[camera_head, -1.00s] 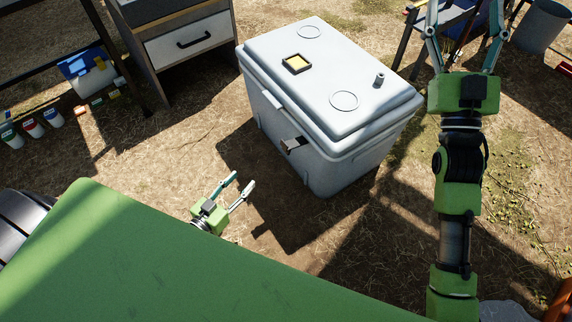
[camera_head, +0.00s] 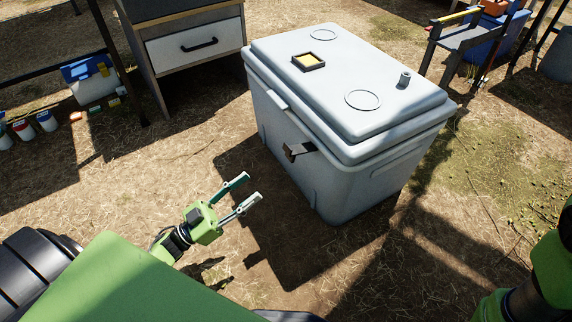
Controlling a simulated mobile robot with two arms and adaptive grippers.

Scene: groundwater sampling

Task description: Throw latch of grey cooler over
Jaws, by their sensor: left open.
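The grey cooler (camera_head: 345,185) stands on the dry ground with its lid (camera_head: 400,110) down. Its dark latch (camera_head: 298,150) sticks out from the front face just below the lid's rim. My left gripper (camera_head: 246,193) is open and empty. It is in front of the cooler, to the left of and lower in the picture than the latch, and apart from it. Of my right arm only green and black links show at the lower right edge; its gripper is out of the picture.
A small black-framed yellow item (camera_head: 308,62) and a short grey knob (camera_head: 404,79) are on the lid. A drawer cabinet (camera_head: 195,45) stands behind left. A small blue-lidded cooler (camera_head: 92,82) and several bottles are at far left. The ground before the cooler is clear.

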